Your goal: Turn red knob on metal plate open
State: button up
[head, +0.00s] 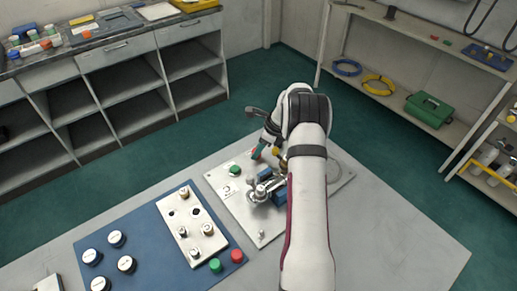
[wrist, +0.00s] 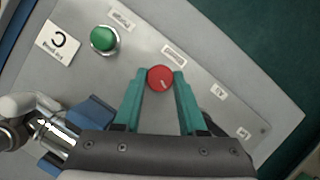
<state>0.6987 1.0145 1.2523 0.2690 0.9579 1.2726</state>
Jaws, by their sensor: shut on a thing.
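The red knob (wrist: 160,78) sits on the metal plate (wrist: 216,75), with a small pale mark near its lower right edge. My gripper (wrist: 160,82) has its two green fingers on either side of the red knob and is shut on it. In the head view my gripper (head: 262,152) reaches down over the plate (head: 225,179), and my arm hides much of the plate's right side. The red knob shows only as a small red spot beside the fingers in the head view.
A green button (wrist: 104,39) stands left of the red knob. A metal fitting with blue parts (wrist: 95,112) is close to my gripper's lower left. A blue panel (head: 135,235) with several knobs lies left on the grey table (head: 400,250).

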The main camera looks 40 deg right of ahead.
grip_shut()
jog(key=n+y, duration=0.1)
jog(key=n, duration=0.2)
jog(key=shift+w+d+g, duration=0.1)
jog(key=shift+g, duration=0.3)
jog(key=o, duration=1)
grip_release()
jog(key=shift+o, duration=0.2)
jog(key=v, duration=1.5)
jog(key=shift+r, duration=0.4)
jog(key=shift+o, duration=0.2)
